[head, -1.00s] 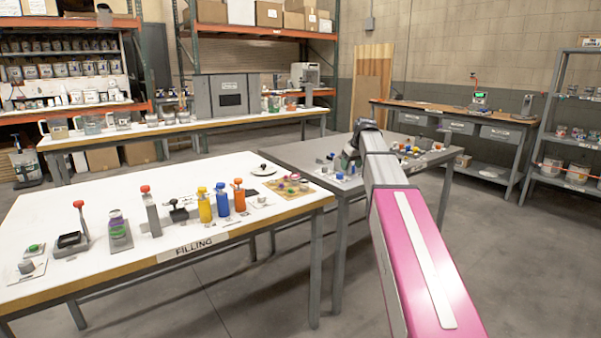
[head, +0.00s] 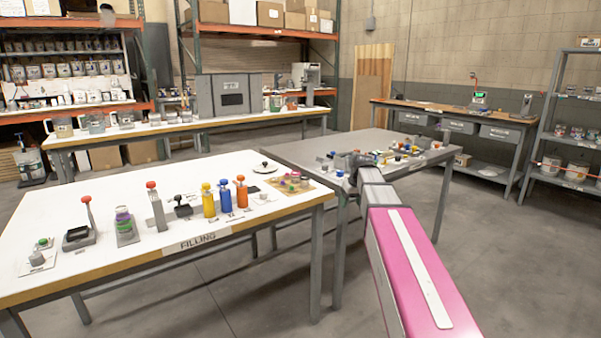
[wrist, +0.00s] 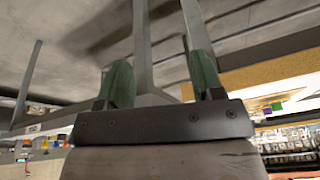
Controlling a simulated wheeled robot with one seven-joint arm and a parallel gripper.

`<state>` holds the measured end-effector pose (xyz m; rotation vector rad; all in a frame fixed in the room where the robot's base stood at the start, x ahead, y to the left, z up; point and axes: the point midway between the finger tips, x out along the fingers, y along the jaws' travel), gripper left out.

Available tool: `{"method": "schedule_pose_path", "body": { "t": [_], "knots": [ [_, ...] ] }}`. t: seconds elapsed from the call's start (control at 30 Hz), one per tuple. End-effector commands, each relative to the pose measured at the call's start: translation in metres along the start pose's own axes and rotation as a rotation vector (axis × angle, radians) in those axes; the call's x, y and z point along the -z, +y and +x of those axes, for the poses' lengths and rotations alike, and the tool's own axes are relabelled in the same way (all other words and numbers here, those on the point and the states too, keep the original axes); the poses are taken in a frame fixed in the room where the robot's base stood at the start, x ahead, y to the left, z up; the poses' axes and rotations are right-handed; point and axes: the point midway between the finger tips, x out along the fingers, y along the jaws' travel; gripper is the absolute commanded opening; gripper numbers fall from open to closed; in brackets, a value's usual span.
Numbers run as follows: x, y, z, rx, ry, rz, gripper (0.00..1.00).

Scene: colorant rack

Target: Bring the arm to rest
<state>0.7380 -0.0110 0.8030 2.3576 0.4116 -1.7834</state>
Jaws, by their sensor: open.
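My pink and grey arm reaches forward from the bottom right in the head view. Its end is low beside the front edge of the grey table (head: 285,152); the fingers cannot be made out there. In the wrist view my gripper (wrist: 162,82) shows two green fingertips wide apart with nothing between them. The wrist picture is tilted steeply, with grey table legs (wrist: 143,45) and the floor beyond the fingers.
The white filling table (head: 130,215) stands at the left with bottles and small devices. Several small items stand on the grey table near my arm. A workbench (head: 450,115) and a shelf (head: 565,120) are at the right. The floor (head: 510,260) at right is clear.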

Motion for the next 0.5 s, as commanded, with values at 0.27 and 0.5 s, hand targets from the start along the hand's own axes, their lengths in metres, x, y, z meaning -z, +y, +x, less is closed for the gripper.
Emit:
{"method": "schedule_pose_path", "body": {
  "t": [0.27, 0.5],
  "knots": [
    [-0.114, -0.032, 0.078, -0.020, -0.103, 0.119, 0.61],
    [-0.210, -0.059, 0.125, -0.047, -0.189, 0.216, 0.61]
  ]
}}
